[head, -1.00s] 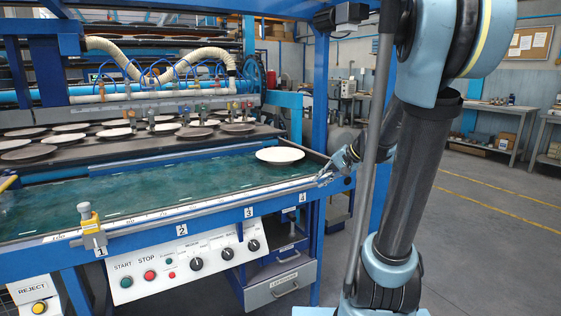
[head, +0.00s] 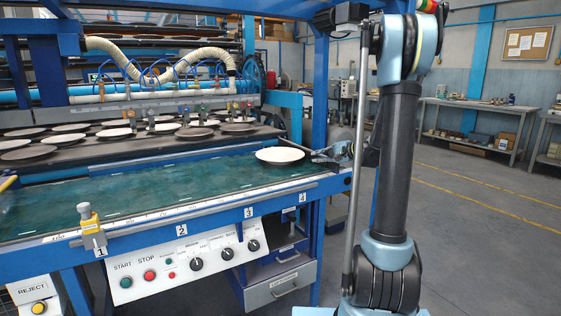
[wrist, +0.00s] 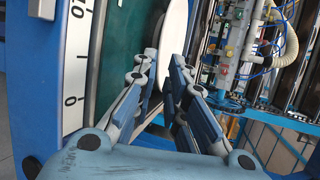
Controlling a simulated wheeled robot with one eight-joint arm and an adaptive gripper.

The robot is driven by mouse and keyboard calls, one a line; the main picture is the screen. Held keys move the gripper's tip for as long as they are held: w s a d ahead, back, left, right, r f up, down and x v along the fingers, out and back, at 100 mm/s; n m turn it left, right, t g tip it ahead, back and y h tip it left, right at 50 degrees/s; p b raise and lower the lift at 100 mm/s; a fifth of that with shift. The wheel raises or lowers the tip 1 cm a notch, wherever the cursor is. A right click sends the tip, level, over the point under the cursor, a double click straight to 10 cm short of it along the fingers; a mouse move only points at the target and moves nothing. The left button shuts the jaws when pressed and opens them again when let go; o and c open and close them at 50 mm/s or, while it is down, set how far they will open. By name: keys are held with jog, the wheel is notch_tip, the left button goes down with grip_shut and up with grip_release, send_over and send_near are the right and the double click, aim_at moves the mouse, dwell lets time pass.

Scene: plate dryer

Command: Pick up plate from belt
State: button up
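A white round plate (head: 280,155) lies on the green belt (head: 130,192) near its right end. My gripper (head: 318,157) is at the plate's right rim, low over the belt end. In the wrist view the plate (wrist: 174,35) appears edge-on beyond and between the two fingers of my gripper (wrist: 165,60). A gap shows between the fingertips, one on the belt side and one on the upper side of the rim. Whether either finger touches the plate cannot be told.
Several plates (head: 68,139) sit on the dark rack behind the belt, under hoses and nozzles. A metal rail with a yellow stop (head: 88,218) runs along the front edge. A blue upright post (head: 320,90) stands close to my arm.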

jog(key=x, duration=0.9)
jog(key=shift+w+a, duration=0.1)
jog(key=shift+a, duration=0.1)
jog(key=shift+s+x, duration=0.2)
jog(key=shift+x, duration=2.65)
jog(key=shift+a+r, duration=0.1)
grip_shut()
